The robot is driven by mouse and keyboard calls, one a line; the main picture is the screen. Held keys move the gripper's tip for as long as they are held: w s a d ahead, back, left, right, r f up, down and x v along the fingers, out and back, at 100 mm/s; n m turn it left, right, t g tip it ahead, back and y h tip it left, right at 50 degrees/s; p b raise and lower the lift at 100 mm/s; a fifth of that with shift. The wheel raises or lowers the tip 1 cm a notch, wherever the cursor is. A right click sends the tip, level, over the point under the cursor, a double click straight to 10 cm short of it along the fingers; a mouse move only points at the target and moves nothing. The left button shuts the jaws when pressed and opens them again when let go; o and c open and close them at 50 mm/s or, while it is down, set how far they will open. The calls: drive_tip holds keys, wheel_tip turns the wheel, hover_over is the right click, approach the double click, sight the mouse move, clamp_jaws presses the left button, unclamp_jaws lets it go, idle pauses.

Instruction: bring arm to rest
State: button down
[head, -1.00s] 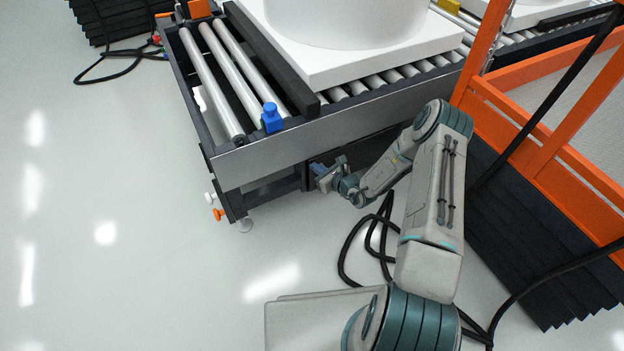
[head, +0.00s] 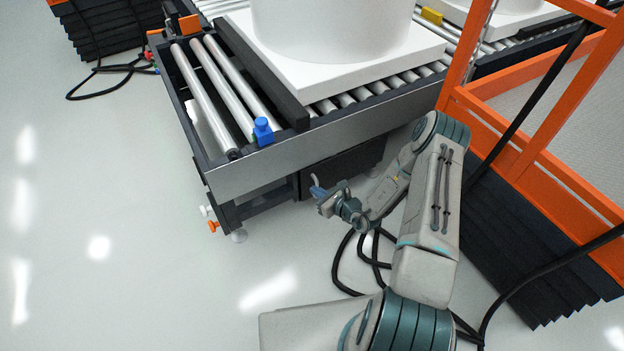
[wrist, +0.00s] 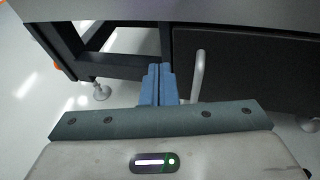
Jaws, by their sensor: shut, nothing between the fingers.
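My gripper (head: 318,190) is at the end of my folded arm, low in front of the conveyor frame's near side in the head view. In the wrist view its blue fingers (wrist: 158,84) are together with nothing between them. They point at the frame's underside, near a dark cabinet panel (wrist: 245,75) with a light bar handle (wrist: 198,75). The gripper looks apart from the frame in the head view; the exact gap is hard to tell.
The roller conveyor (head: 290,160) carries a white block (head: 330,75) with a round tank (head: 330,20). A blue knob (head: 263,132) stands on its edge. An orange-framed lift (head: 530,150) with black bellows is at right. Black cables (head: 345,265) lie beneath my arm.

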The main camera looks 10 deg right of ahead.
drive_tip(key=p+v, duration=0.1)
drive_tip(key=v, duration=0.5)
drive_tip(key=shift+s, duration=0.55)
drive_tip(key=shift+a, duration=0.15)
drive_tip(key=s+a+r+n+g+y+p, duration=0.15)
drive_tip(key=a+r+n+g+p, duration=0.3)
drive_tip(key=r, duration=0.85)
drive_tip(key=s+a+r+n+g+y+p, duration=0.1)
drive_tip(key=s+r+n+g+p, duration=0.35)
drive_tip(key=r, duration=0.85)
drive_tip(key=s+a+r+n+g+y+p, duration=0.1)
drive_tip(key=a+r+n+g+p, duration=0.3)
drive_tip(key=r+n, duration=0.6)
drive_tip(key=s+d+r+n+t+h+p, duration=0.1)
drive_tip(key=s+d+r+n+h+p, duration=0.2)
drive_tip(key=r, duration=0.8)
drive_tip(key=s+d+r+n+t+h+p, duration=0.1)
drive_tip(key=s+d+r+n+h+p, duration=0.2)
drive_tip(key=s+r+h+p, duration=0.2)
drive_tip(key=s+d+r+n+t+h+p, duration=0.2)
drive_tip(key=s+r+p, duration=0.6)
drive_tip(key=r, duration=1)
drive_tip(key=shift+s+d+r+n+h, duration=0.2)
drive_tip(key=shift+s+d+n+h, duration=0.1)
drive_tip(key=shift+d+n+h, duration=0.65)
